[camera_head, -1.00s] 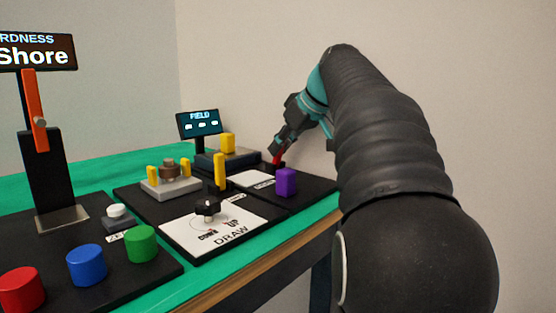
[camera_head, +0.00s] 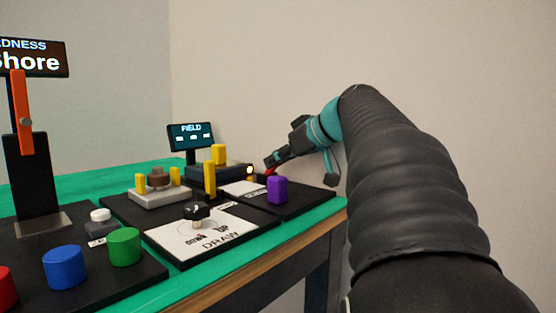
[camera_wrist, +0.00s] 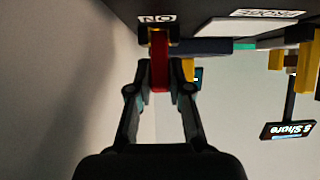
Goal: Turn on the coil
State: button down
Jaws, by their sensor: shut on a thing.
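The coil appears to be the dark box (camera_head: 205,174) beside the FIELD display (camera_head: 190,136). A red switch lever (camera_wrist: 159,65) stands by a label reading ON, upside down in the wrist view; only a bit of red shows in the head view (camera_head: 270,171). My gripper (camera_wrist: 160,90) is shut on the red lever, with one finger on each side. In the head view my gripper (camera_head: 271,162) reaches low from the right over the far end of the black panel.
A purple block (camera_head: 277,190) stands on the panel near my gripper. A yellow post (camera_head: 210,179), a black DRAW knob (camera_head: 197,212) and a yellow block (camera_head: 218,154) are to its left. Green and blue cylinders (camera_head: 125,247) stand in front. A wall is behind.

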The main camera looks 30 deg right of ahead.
jog(key=c, duration=1.1)
grip_release()
jog(key=v, duration=1.2)
